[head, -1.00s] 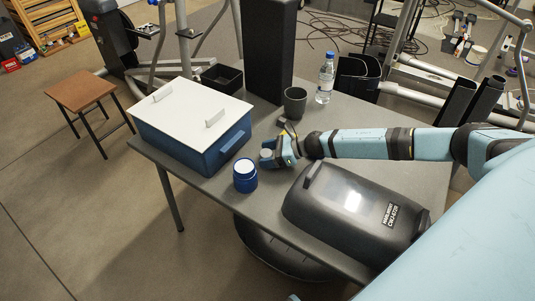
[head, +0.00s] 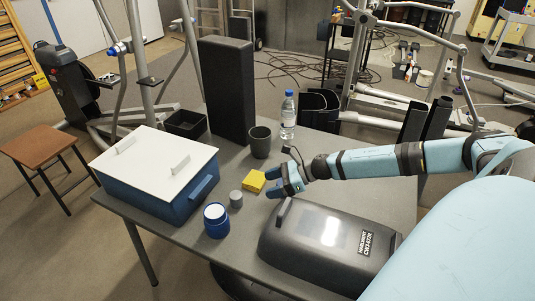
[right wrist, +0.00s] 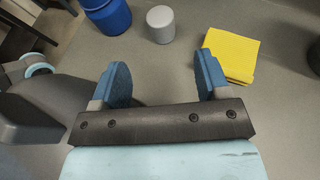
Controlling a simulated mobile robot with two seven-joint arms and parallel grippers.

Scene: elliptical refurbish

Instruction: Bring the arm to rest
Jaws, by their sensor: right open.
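My right gripper (head: 276,184) is over the grey table (head: 180,228), open, with nothing between its blue fingers. It also shows open in the right wrist view (right wrist: 162,82). A yellow block or folded cloth (head: 252,181) lies just beyond the fingertips; in the right wrist view it (right wrist: 229,55) is close beside the right finger. A small grey cylinder (head: 236,199) stands left of the gripper, apart from it. A blue jar with a white lid (head: 216,220) stands further left. My left gripper is not in view.
A blue box with a white lid (head: 160,185) stands on the left. A dark grey case (head: 322,240) lies close in front of my right arm. A dark cup (head: 260,142), a water bottle (head: 288,116) and a tall black block (head: 227,90) stand behind. A wooden stool (head: 38,150) is left of the table.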

